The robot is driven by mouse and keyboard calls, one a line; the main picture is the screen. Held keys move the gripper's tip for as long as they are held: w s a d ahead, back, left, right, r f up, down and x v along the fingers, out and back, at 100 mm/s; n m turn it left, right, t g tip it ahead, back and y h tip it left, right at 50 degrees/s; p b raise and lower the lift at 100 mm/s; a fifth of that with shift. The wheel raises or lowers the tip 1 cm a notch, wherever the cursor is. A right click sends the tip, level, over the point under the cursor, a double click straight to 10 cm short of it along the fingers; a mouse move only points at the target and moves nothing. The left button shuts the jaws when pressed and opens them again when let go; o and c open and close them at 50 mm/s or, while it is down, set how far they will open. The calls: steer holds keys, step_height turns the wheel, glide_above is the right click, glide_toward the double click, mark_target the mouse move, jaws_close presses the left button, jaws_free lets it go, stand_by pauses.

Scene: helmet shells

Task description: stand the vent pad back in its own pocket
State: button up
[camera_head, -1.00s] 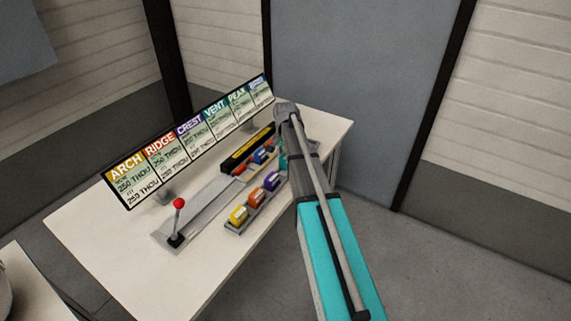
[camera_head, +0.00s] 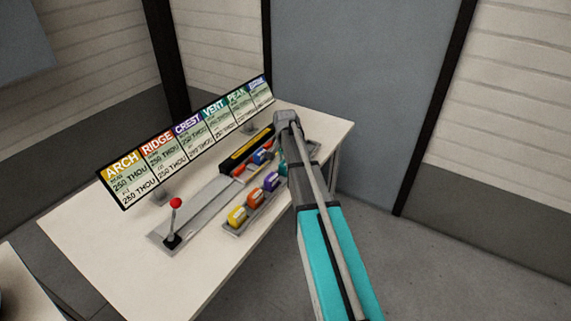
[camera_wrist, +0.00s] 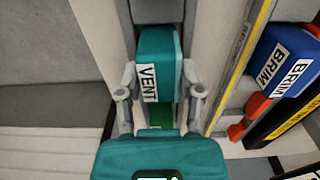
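The vent pad is a teal block with a white VENT label. In the wrist view the vent pad (camera_wrist: 160,48) sits between the two fingers of my gripper (camera_wrist: 160,85), which meet its sides; my gripper looks shut on it. In the head view a bit of the teal pad (camera_head: 283,168) shows at the end of the row after the purple pad, beside my arm. My arm hides the gripper and most of the pad there. I cannot tell whether the pad's bottom is seated in its pocket.
The grey rack (camera_head: 240,228) holds yellow (camera_head: 237,216), orange (camera_head: 255,198) and purple (camera_head: 271,181) pads. A blue BRIM pad (camera_wrist: 285,60) stands to the right in the wrist view. A sign board (camera_head: 190,142) and red-knobbed lever (camera_head: 174,222) stand on the white table (camera_head: 105,232).

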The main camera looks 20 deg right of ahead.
steer(key=o, duration=0.4)
steer(key=shift+r, duration=0.1)
step_height(320, 180, up, 12)
steer(key=p, duration=1.2)
steer(key=shift+r, duration=0.1)
stand_by(0.8)
steer(key=s+a+n, duration=0.5)
steer(key=s+a, duration=0.3)
steer(key=s, duration=0.4)
steer(key=s+a+n, duration=0.5)
steer(key=s+a, duration=0.3)
steer(key=s, duration=0.5)
steer(key=shift+n, duration=0.4)
